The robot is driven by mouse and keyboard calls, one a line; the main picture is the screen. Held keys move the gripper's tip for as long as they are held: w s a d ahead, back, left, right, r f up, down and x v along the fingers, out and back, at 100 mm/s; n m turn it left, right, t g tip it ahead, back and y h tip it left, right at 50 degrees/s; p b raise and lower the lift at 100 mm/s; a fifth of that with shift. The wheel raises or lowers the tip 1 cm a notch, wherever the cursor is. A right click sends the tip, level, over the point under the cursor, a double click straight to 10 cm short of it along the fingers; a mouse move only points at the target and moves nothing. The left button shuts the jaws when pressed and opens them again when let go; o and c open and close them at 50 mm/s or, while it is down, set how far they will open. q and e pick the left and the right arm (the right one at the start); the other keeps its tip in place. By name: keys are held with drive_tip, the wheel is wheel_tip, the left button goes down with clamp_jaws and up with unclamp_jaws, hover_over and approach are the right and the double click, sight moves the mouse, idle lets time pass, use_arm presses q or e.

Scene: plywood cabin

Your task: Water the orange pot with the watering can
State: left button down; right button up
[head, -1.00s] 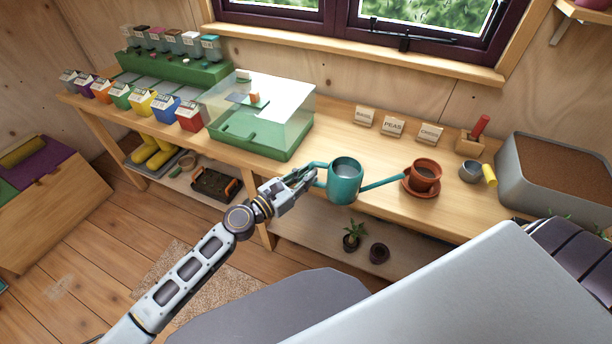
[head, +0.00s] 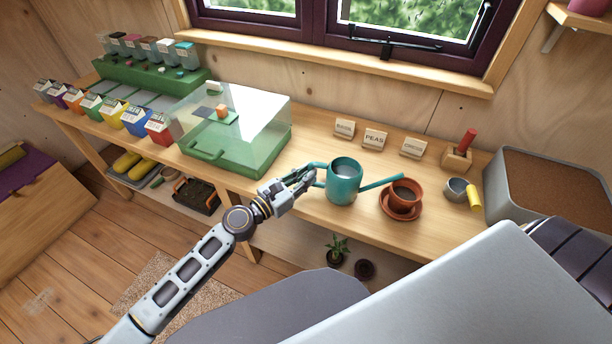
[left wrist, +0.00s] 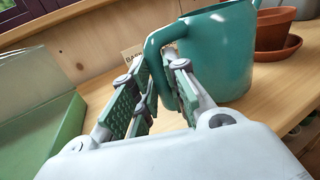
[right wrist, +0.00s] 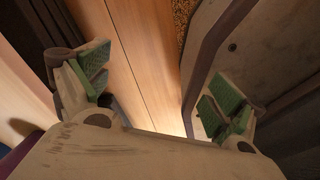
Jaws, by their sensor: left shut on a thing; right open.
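The teal watering can (head: 342,187) is upright at the bench's front, its spout pointing right. Water shows inside it. My left gripper (head: 304,181) is shut on its handle, which also shows between the fingers in the left wrist view (left wrist: 163,75). I cannot tell whether the can's base touches the bench. The orange pot (head: 402,201), filled with dark soil, stands on a terracotta saucer (head: 388,211). The spout tip appears at the pot's back rim in the head view. My right gripper (right wrist: 158,95) is open and empty, facing floorboards.
A green propagator with a clear lid (head: 240,150) stands left of the can. A small grey pot with a yellow handle (head: 457,189) and a large grey soil tub (head: 497,195) are on the right. Name signs (head: 375,139) stand behind. Potted plants (head: 336,252) sit on the lower shelf.

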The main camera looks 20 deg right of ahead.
use_arm(q)
drive_tip(key=shift+r, duration=0.25)
use_arm(e)
drive_tip(key=shift+s+a+r, duration=0.1)
drive_tip(key=shift+s+a, duration=0.05)
drive_tip(key=shift+s, duration=0.35)
drive_tip(key=shift+s+a+r, duration=0.1)
drive_tip(key=shift+s+a, duration=0.05)
drive_tip(key=shift+s, duration=0.35)
use_arm(q)
drive_tip(key=shift+r+p, duration=0.2)
drive_tip(key=shift+p, duration=0.2)
use_arm(e)
drive_tip(key=shift+d+r, duration=0.1)
drive_tip(key=shift+r, duration=0.05)
use_arm(q)
drive_tip(key=shift+r+m+p, duration=0.2)
drive_tip(key=shift+m+p, duration=0.1)
drive_tip(key=shift+p, duration=0.05)
use_arm(e)
drive_tip(key=shift+r, duration=0.35)
